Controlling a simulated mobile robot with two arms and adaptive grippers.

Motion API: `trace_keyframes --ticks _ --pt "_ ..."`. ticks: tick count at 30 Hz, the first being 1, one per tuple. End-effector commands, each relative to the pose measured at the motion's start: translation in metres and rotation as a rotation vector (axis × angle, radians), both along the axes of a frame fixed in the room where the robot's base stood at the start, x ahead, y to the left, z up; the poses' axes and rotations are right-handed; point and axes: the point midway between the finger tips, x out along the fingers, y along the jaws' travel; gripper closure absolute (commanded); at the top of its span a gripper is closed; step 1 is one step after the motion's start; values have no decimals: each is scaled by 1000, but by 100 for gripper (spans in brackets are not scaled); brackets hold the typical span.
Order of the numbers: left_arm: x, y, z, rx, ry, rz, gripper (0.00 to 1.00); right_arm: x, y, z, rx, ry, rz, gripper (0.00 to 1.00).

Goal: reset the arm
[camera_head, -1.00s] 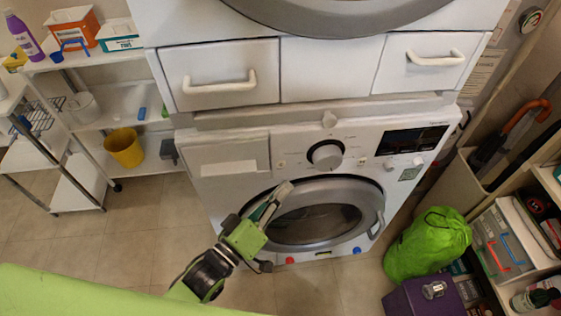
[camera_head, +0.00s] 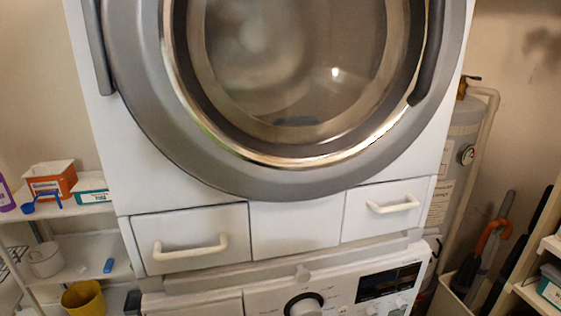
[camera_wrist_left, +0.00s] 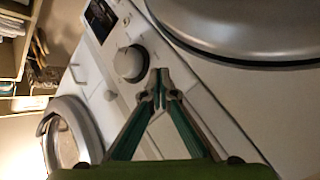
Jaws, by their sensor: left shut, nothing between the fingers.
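My left gripper (camera_wrist_left: 160,78) shows in the left wrist view. Its two green-sided fingers meet at the tips, with nothing between them. Behind the fingertips is a white machine front with a round knob (camera_wrist_left: 130,63) and a dark display (camera_wrist_left: 102,17). Neither gripper shows in the head view. That view is filled by the upper machine with its large round grey-rimmed door (camera_head: 150,120), which is closed.
Two white drawers (camera_head: 190,230) with handles lie below the upper door. The lower machine's dial (camera_head: 304,304) is at the bottom edge. Shelves with an orange box (camera_head: 52,180) and a yellow bucket (camera_head: 84,299) stand left. A bin with an orange-handled umbrella (camera_head: 490,238) stands right.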

Motion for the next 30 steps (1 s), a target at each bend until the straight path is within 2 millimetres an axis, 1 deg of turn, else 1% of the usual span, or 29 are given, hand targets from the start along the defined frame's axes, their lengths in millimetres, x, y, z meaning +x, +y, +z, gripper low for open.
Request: trace_keyframes --ticks 1,2,3,4,5,6,8,9,11,12,14,15,17,18,20,21,23,24,27,30 --pt "1 7 -29 56 37 16 100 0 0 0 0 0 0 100" --pt "1 12 -49 95 63 25 100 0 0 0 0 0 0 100" --pt "0 21 -77 155 99 37 100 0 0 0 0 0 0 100" --pt "-1 28 -99 203 129 45 100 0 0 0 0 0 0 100" --pt "-4 35 -121 249 160 50 100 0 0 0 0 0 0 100" --pt "-10 45 -150 310 202 56 100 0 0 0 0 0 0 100" --pt "-21 61 -193 402 268 59 100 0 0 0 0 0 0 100" --pt "-31 71 -220 460 313 58 100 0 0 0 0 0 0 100" --pt "-49 87 -259 547 383 50 100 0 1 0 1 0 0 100" --pt "-64 97 -285 602 432 39 100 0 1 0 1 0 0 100" --pt "-88 113 -321 681 508 20 100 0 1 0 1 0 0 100" --pt "-107 122 -343 732 558 2 100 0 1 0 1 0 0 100" --pt "-138 136 -374 804 636 -31 100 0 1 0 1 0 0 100" --pt "-161 145 -394 850 689 -58 100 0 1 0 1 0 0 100" --pt "-196 155 -419 911 767 -105 100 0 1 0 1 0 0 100" --pt "-220 162 -432 947 816 -137 100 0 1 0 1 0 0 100" --pt "-254 169 -449 992 881 -188 100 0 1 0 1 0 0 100" --pt "-274 172 -457 1016 921 -220 100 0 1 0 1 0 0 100" --pt "-315 178 -471 1058 993 -287 100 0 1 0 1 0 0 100" --pt "-338 181 -477 1078 1034 -330 100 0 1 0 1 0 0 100"
